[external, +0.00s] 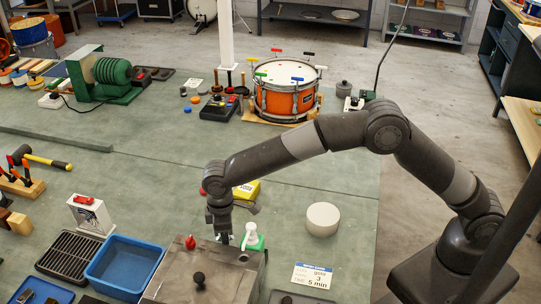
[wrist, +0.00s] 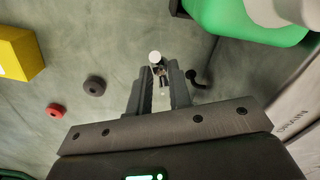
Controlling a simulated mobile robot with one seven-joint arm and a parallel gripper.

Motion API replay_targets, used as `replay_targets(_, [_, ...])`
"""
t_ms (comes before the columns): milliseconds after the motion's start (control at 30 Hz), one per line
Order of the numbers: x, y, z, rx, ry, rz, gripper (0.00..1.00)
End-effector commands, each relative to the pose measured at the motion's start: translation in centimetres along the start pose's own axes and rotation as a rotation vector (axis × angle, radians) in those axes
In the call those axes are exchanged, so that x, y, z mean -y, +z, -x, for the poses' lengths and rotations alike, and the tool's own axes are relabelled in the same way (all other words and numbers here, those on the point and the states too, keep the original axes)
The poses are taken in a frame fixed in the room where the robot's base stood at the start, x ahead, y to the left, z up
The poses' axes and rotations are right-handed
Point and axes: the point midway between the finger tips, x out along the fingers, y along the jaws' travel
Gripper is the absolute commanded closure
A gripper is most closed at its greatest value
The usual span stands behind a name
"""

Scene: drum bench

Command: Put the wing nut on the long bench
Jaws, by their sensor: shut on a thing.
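My gripper (wrist: 160,85) is shut in the wrist view, with a small, partly hidden metallic piece (wrist: 162,74) between its fingertips. It may be the wing nut, but it is too small to tell its shape surely. A small white round end (wrist: 155,57) shows just beyond the tips; I cannot tell whether it belongs to the held piece. In the external view my gripper (external: 223,238) points down behind the grey metal box, and the held piece cannot be made out. The long bench (external: 165,165) has a green top, which also lies below the fingers in the wrist view (wrist: 105,40).
A green-and-white bottle (external: 252,238) stands close right of my gripper. The grey metal box (external: 185,270) is in front, a blue bin (external: 125,265) left of it. A yellow block (external: 246,190) and a white round pad (external: 322,219) lie nearby. The bench's middle is mostly clear.

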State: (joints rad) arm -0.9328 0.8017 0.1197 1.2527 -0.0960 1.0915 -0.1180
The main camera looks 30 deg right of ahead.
Motion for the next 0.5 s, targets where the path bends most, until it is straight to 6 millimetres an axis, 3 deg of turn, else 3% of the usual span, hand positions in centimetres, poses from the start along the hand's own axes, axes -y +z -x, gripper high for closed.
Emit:
replay_targets(167, [0.0,0.1,-2.6,0.003,0.0,0.0,1.0])
replay_targets(500, [0.0,0.1,-3.0,0.002,0.0,0.0,1.0])
